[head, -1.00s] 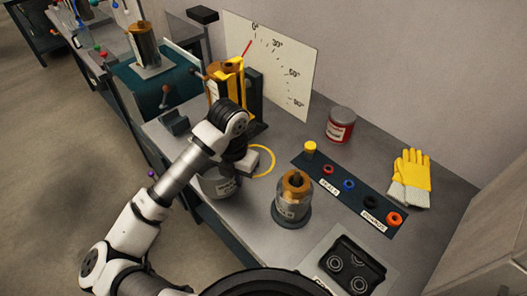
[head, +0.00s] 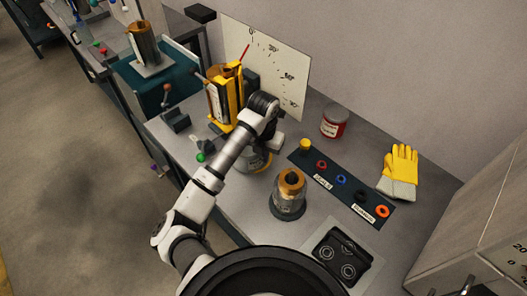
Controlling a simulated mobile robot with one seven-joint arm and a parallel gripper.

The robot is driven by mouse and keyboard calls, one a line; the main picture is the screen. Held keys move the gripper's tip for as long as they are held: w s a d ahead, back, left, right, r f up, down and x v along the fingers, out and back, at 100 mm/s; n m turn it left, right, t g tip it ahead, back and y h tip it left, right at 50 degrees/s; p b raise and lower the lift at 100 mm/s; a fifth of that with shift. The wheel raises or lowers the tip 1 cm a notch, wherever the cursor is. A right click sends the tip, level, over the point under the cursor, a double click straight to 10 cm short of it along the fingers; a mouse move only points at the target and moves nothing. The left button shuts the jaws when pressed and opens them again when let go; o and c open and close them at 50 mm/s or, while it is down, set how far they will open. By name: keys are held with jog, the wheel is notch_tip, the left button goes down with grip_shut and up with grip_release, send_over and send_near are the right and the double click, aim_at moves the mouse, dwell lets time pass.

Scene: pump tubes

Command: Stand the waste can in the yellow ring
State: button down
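The waste can, a grey can with a pale label (head: 252,162), stands on or just above the bench left of the metal tube piece. My forearm and hand cover much of it. The yellow ring is almost wholly hidden behind the can and my arm; the can is about where the ring lay, but I cannot tell whether it rests inside it. My gripper (head: 266,147) is at the upper right of the can, pointing down. Its fingers are hidden, so its grip does not show.
A metal tube piece with a brass top (head: 289,194) stands close right of the can. A dark strip with coloured rings (head: 342,189), a red can (head: 334,121) and yellow gloves (head: 400,170) lie further right. A yellow clamp fixture (head: 222,98) stands behind left.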

jog(key=shift+f, duration=0.1)
jog(key=shift+f+b, duration=0.1)
jog(key=shift+b, duration=0.25)
jog(key=c, duration=1.6)
grip_release()
jog(key=shift+c, duration=0.2)
notch_tip(320, 180, up, 11)
jog(key=shift+f+b, duration=0.1)
jog(key=shift+b, duration=0.5)
jog(key=shift+r, duration=0.85)
jog(key=shift+d, duration=0.1)
